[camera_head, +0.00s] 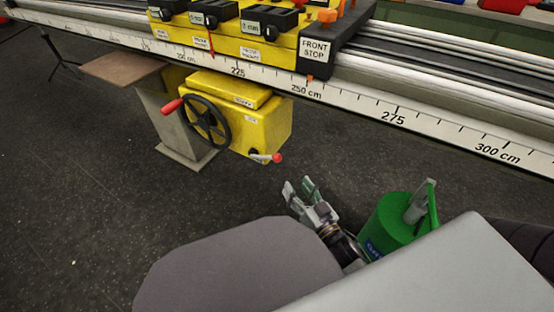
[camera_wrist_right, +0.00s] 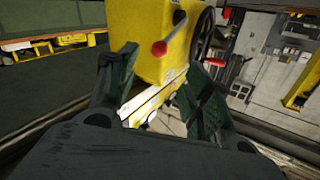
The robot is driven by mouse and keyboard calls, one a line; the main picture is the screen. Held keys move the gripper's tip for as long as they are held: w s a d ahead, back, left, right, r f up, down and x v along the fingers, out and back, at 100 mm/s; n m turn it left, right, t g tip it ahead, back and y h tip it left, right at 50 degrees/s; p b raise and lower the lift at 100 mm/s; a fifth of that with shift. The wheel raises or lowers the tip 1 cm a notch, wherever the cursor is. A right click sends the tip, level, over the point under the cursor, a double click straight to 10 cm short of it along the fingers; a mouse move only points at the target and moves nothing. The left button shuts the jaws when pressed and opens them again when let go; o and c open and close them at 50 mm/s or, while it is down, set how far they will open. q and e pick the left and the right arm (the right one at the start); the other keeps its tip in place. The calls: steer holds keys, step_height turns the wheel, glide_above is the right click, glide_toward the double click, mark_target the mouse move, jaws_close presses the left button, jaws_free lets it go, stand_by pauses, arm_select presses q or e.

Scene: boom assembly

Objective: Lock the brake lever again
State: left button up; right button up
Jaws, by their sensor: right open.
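The brake lever (camera_head: 265,157) is a short silver lever with a red knob, low on the front of the yellow gearbox (camera_head: 265,128). In the right wrist view its red knob (camera_wrist_right: 159,48) shows in front of the yellow housing (camera_wrist_right: 140,25). My right gripper (camera_head: 298,187) is open and empty, in front of and below the lever, apart from it. In the right wrist view its two fingers (camera_wrist_right: 158,78) stand on either side of the housing's lower part. My left gripper is not in view.
A black handwheel (camera_head: 205,122) with a red handle (camera_head: 172,106) is left of the lever. The white scale rail (camera_head: 390,116) runs across above. A green cylinder (camera_head: 390,218) stands right of my right gripper. The dark floor (camera_head: 75,190) at left is clear.

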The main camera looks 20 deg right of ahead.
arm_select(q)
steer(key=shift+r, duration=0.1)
arm_select(e)
steer(key=shift+r, duration=0.25)
steer(key=shift+w, duration=0.15)
steer(key=b, duration=0.2)
glide_toward(277, 157)
steer(key=shift+w+f, duration=0.7)
steer(key=shift+w, duration=1.15)
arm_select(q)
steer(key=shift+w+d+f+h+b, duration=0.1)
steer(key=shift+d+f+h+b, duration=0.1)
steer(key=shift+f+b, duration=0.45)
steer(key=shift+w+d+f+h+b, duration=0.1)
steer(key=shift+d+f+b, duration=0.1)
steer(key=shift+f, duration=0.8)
arm_select(e)
steer(key=shift+w+a, duration=0.2)
steer(key=shift+w, duration=1.45)
steer(key=shift+w+a, duration=0.2)
steer(key=shift+w, duration=1.45)
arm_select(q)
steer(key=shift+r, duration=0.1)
arm_select(e)
jaws_close()
